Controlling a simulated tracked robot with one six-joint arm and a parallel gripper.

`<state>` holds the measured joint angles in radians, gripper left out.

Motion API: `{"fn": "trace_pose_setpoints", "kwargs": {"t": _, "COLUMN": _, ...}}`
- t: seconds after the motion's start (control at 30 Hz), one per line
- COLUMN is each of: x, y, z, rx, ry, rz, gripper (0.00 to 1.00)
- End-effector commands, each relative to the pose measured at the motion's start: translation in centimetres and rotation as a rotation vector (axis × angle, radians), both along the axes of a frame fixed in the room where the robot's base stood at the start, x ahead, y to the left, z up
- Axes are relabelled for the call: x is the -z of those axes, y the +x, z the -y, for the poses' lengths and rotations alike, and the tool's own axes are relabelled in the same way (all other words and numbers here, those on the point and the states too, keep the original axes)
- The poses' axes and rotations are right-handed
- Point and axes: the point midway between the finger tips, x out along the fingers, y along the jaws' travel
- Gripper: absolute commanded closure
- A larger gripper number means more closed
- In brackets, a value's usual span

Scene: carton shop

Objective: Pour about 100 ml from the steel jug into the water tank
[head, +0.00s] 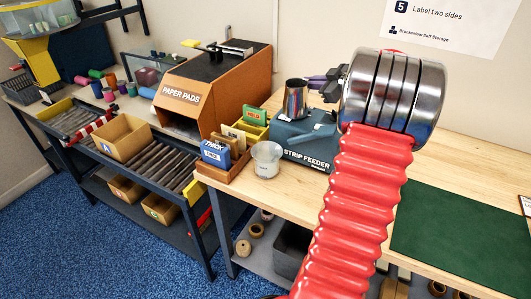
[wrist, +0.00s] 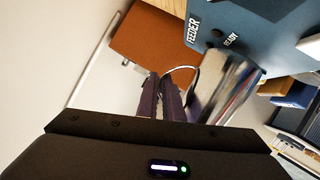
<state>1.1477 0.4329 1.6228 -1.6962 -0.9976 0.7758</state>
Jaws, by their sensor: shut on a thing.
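The steel jug (head: 296,98) is held by its right side in my gripper (head: 314,84), whose purple fingers are shut on it. In the head view the jug looks upright, in front of or just above the blue strip feeder (head: 307,140). Any gap beneath it cannot be told. In the wrist view the jug (wrist: 226,88) is a blurred, shiny shape right of my fingers (wrist: 164,98). A pale grey round vessel (head: 267,161) stands on the bench left of the feeder. It may be the water tank, but no label shows. The jug's contents are hidden.
A brown tray (head: 222,172) of labelled cards stands left of the grey vessel. The PAPER PADS box (head: 222,88) rises behind. A green mat (head: 455,240) lies bare at the right of the bench.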

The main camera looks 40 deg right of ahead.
Motion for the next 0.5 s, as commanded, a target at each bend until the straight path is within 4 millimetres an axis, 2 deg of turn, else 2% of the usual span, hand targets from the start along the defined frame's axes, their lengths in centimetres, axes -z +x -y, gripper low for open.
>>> {"fn": "trace_pose_setpoints", "kwargs": {"t": 0.27, "x": -0.7, "y": 0.1, "z": -0.4, "rx": 0.005, "ry": -0.026, "rz": 0.015, "gripper": 1.00}}
{"fn": "trace_pose_setpoints", "kwargs": {"t": 0.5, "x": -1.9, "y": 0.0, "z": -1.4, "rx": 0.006, "ry": -0.136, "rz": 0.033, "gripper": 1.00}}
